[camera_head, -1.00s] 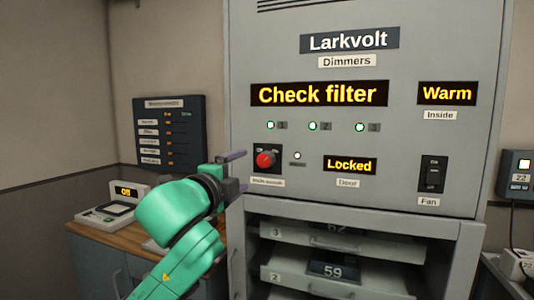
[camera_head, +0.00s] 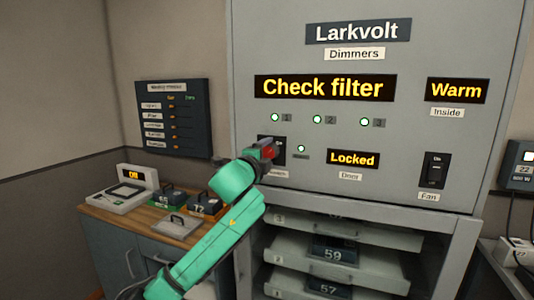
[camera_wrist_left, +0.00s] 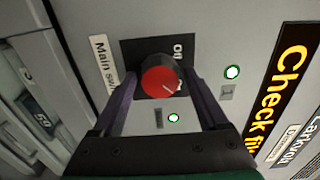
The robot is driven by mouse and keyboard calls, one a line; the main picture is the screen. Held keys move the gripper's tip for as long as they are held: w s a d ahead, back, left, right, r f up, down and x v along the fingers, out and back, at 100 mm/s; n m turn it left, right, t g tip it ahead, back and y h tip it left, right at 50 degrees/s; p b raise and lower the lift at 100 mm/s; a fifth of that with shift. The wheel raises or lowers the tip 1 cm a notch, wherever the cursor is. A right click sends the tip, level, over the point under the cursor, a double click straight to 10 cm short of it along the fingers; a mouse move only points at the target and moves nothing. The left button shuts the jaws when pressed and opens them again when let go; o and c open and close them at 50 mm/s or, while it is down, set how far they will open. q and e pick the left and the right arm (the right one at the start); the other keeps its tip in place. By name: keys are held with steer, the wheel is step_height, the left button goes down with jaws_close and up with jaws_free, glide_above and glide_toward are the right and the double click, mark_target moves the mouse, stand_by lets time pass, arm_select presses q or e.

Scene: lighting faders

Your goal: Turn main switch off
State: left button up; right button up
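The main switch is a red round knob (camera_wrist_left: 162,77) on a black plate (camera_wrist_left: 128,50) on the cabinet front. In the head view the red knob (camera_head: 270,153) is partly covered by my left gripper (camera_head: 268,149). My left gripper (camera_wrist_left: 160,88) is open in the wrist view, its two purple fingers on either side of the knob. Whether either finger touches it is unclear. My right gripper is out of view.
The Larkvolt cabinet (camera_head: 420,60) shows "Check filter" (camera_head: 325,88), "Warm" (camera_head: 456,91) and "Locked" (camera_head: 353,159). A fan switch (camera_head: 434,170) is at the right. Dimmer trays (camera_head: 350,250) lie below. A wooden bench (camera_head: 150,222) holds a device reading "Off" (camera_head: 124,198) and handled modules.

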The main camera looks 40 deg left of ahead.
arm_select(q)
steer(key=c, duration=1)
steer(key=shift+n, duration=0.4)
steer(key=n, duration=0.3)
steer(key=shift+n, duration=0.4)
steer(key=n+p, duration=0.1)
steer(key=n, duration=0.8)
steer(key=shift+p, duration=0.35)
steer(key=shift+r+n+p, duration=0.1)
steer(key=shift+n+p, duration=0.3)
steer(key=shift+n, duration=1.8)
steer(key=o, duration=1.4)
